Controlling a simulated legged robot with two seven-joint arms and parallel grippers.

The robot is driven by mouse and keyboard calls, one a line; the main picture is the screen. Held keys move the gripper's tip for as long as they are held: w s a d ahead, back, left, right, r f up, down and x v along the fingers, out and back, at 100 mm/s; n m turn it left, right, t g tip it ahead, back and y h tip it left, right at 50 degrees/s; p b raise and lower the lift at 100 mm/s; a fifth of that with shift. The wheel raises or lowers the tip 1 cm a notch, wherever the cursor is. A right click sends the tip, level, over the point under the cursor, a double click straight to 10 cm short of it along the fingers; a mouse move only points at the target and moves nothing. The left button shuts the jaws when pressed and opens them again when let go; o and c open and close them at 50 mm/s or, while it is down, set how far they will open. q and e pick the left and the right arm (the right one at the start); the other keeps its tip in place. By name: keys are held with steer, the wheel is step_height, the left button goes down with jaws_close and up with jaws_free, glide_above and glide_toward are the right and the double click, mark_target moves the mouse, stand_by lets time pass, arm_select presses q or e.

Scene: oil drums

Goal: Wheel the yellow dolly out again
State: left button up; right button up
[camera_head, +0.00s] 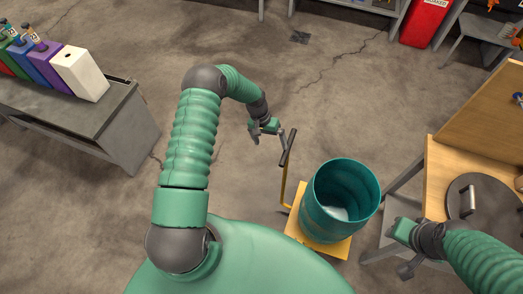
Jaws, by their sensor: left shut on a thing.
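The yellow dolly (295,228) stands on the concrete floor right of my body, with a thin yellow post rising to a black handle bar (289,148). A teal open-topped drum (322,222) stands upright on its platform, with something pale at the bottom inside. My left gripper (279,134) is shut on the dolly's handle at its upper left side; the exact contact is small in view. My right gripper (404,250) is at the left edge of the wooden workbench, right of the drum and apart from it. I cannot tell its opening.
The wooden workbench (436,178) at the right carries a round dark lid (482,208) with a handle. A grey table (110,112) with coloured canisters stands at the left. A red bin (425,22) and shelving are at the back. The floor beyond the dolly is mostly clear.

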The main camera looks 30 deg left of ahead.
arm_select(q)
steer(key=a, duration=0.1)
steer(key=w+a+p, duration=0.1)
steer(key=shift+w+a+f+t, duration=0.1)
steer(key=shift+w+a+t, duration=0.05)
steer(key=shift+a+t, duration=0.15)
steer(key=shift+c, duration=0.2)
steer(key=w+r+p, duration=0.1)
steer(key=w+a+r+p, duration=0.1)
steer(key=w, duration=0.1)
steer(key=shift+a+p, duration=0.2)
steer(key=shift+p, duration=0.1)
steer(key=c, duration=0.5)
arm_select(e)
steer(key=w+a+r, duration=0.2)
steer(key=w, duration=0.3)
arm_select(q)
steer(key=p+v, duration=0.2)
steer(key=v, duration=0.2)
steer(key=d+p+v, duration=0.1)
steer(key=p+v, duration=0.2)
steer(key=v, duration=0.2)
steer(key=p+v, duration=0.3)
steer(key=v, duration=0.1)
steer(key=shift+s+d+r, duration=0.2)
steer(key=shift+s+r, duration=0.2)
steer(key=shift+r, duration=0.15)
arm_select(e)
steer(key=v, duration=0.9)
steer(key=shift+w, duration=0.4)
